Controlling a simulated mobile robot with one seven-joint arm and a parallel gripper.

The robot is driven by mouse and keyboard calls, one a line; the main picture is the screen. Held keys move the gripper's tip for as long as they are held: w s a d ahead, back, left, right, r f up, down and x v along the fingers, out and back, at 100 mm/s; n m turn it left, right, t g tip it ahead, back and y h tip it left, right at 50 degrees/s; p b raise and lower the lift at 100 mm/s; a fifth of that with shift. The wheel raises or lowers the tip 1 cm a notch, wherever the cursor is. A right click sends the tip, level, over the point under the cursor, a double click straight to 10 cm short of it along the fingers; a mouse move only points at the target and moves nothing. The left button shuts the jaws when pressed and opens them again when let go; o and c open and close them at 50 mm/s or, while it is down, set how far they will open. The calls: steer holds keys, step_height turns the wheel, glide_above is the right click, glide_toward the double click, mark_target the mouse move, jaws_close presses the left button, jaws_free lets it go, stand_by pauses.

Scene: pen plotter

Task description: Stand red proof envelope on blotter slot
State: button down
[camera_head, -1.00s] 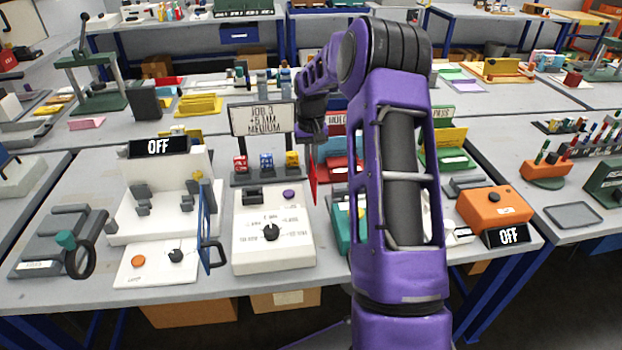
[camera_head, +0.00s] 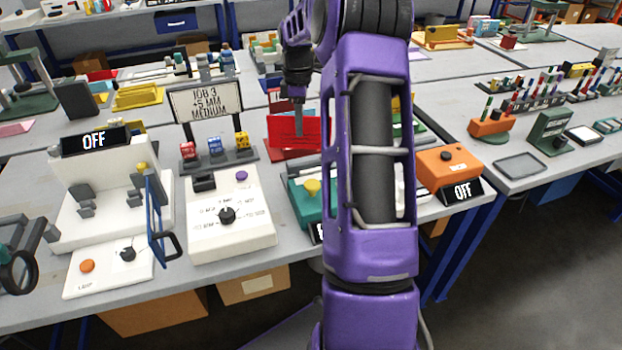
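My gripper (camera_head: 298,130) hangs at the end of my purple arm, over the middle of the bench. A flat red panel, which I take as the red proof envelope (camera_head: 312,134), is at its fingertips, upright with its broad face toward the camera. The fingers look shut on it, though the grip is small in view. Red holder parts stand close behind and below, so its lower edge is hard to separate from them. I cannot tell for certain which fixture is the blotter slot; my arm hides part of the bench to the right of the envelope.
A white dial box (camera_head: 232,236) and a teal unit with a yellow knob (camera_head: 312,188) stand in front. The job sign (camera_head: 208,103) is left. Right are an orange box (camera_head: 446,168), a grey tray (camera_head: 519,167) and a green stand (camera_head: 549,131).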

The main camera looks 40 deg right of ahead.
mark_target(311, 124)
steer(key=d+n, duration=0.1)
steer(key=n, duration=0.1)
steer(key=s+d+n, duration=0.1)
steer(key=n, duration=0.1)
steer(key=shift+s+d+r+b, duration=0.1)
steer(key=shift+s+d+b, duration=0.1)
steer(key=shift+b, duration=0.2)
steer(key=shift+s+d, duration=0.1)
step_height(311, 124, down, 10)
steer(key=shift+r+b, duration=0.1)
steer(key=shift+b, duration=0.7)
steer(key=shift+f, duration=0.35)
steer(key=c, duration=1)
jaws_free()
steer(key=shift+c, duration=0.2)
